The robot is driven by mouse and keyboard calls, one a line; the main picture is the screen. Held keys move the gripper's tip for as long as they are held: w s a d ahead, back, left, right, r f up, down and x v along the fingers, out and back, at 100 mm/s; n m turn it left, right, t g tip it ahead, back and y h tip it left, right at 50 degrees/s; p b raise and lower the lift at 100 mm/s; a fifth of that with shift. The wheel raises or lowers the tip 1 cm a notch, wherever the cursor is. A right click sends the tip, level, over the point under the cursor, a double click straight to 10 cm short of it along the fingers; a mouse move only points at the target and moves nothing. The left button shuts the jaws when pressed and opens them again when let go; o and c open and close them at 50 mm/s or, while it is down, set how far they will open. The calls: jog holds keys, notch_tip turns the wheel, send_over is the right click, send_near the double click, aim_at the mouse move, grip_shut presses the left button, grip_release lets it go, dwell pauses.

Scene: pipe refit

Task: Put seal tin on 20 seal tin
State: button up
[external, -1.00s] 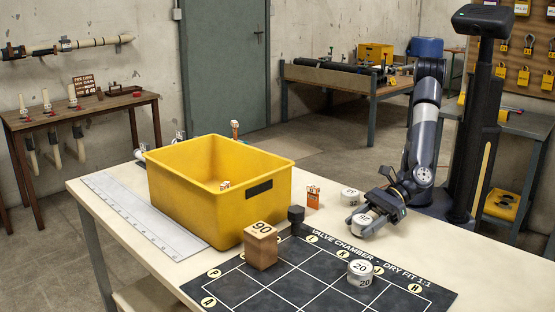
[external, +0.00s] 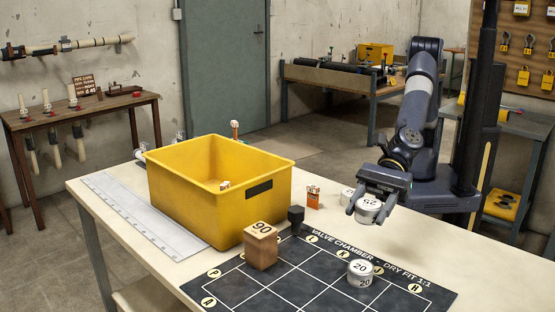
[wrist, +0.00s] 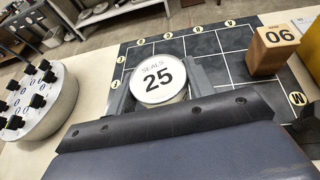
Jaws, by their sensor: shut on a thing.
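My gripper (external: 369,209) is shut on a white seal tin marked 25 (external: 369,203) and holds it upright above the bench, near the mat's far right edge. In the wrist view the tin's lid (wrist: 158,79) reads "SEALS 25", with a finger on either side. The seal tin marked 20 (external: 360,272) stands upright on the right part of the dark mat (external: 303,288), in front of and below the held tin and apart from it. I cannot make out the 20 tin in the wrist view.
A yellow bin (external: 205,208) stands on the bench. A wooden block marked 90 (external: 261,248) and a small black block (external: 296,216) stand left of the 20 tin. An orange item (external: 313,197) and another white tin (external: 347,196), partly hidden, are behind. The mat's middle squares are clear.

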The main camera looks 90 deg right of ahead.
jog(key=shift+w+a+f+n+g+y+p, duration=0.1)
jog(key=shift+w+a+n+g+y+p, duration=0.1)
jog(key=shift+a, duration=0.3)
jog(key=shift+w+a+n+g+y+p, duration=0.1)
jog(key=shift+a+n+p, duration=0.1)
jog(key=shift+a, duration=0.25)
jog(key=b, duration=0.3)
send_over(362, 266)
notch_tip(362, 266, down, 6)
jog(key=shift+w, duration=0.1)
jog(key=shift+f+b, duration=0.45)
jog(key=shift+f, duration=1.6)
jog(key=shift+f+b, duration=0.2)
jog(key=shift+b, duration=0.1)
jog(key=o, duration=1)
jog(key=shift+c, duration=0.2)
jog(key=shift+r, duration=0.1)
jog(key=shift+r+p, duration=0.2)
jog(key=shift+p, duration=0.1)
jog(key=b+v, duration=0.2)
jog(key=v, duration=1)
jog(key=shift+f, duration=0.1)
